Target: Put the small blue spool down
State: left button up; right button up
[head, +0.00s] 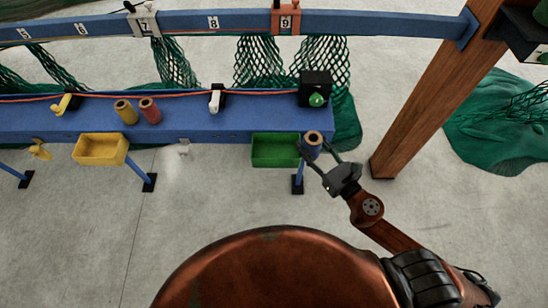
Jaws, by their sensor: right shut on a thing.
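The small blue spool (312,150) has a tan top with a dark hole. It is upright between the fingers of my right gripper (315,155), which is shut on it. It shows at the right end of the green tray (273,163), in front of the blue bench (235,122). I cannot tell whether the spool touches the tray or is held clear of it. My left gripper is not in view.
A yellow spool (125,111) and a red spool (150,111) stand on the bench at left. A yellow tray (121,150) hangs at the front left. A black box with a green knob (316,99) stands behind the held spool. A wooden post (420,110) rises at right.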

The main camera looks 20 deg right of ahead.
jog(key=shift+w+f+n+y+b, duration=0.25)
jog(key=shift+n+y+b, duration=0.35)
jog(key=shift+y+b, duration=0.2)
jog(key=shift+w+a+r, duration=0.1)
jog(key=shift+a, duration=0.05)
jog(key=shift+w+a+g+y, duration=0.2)
jog(key=shift+w+g+y, duration=0.1)
jog(key=w+a+f+b, duration=0.1)
jog(key=w+a+f, duration=0.1)
jog(key=w+f, duration=0.1)
jog(key=w+a+f+b, duration=0.2)
jog(key=w+a+f, duration=0.1)
jog(key=w+f, duration=0.1)
jog(key=w+a+f+b, duration=0.1)
jog(key=w+a+f, duration=0.1)
jog(key=f, duration=0.3)
jog(key=shift+w+a+f+b, duration=0.1)
jog(key=shift+w+f+b, duration=0.1)
jog(key=shift+w, duration=0.25)
jog(key=shift+w+a+f+b, duration=0.1)
jog(key=shift+w+b, duration=0.1)
jog(key=shift+w, duration=0.25)
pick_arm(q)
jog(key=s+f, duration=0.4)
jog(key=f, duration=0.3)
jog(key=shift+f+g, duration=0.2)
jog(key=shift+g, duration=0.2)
pick_arm(e)
jog(key=shift+f, duration=0.1)
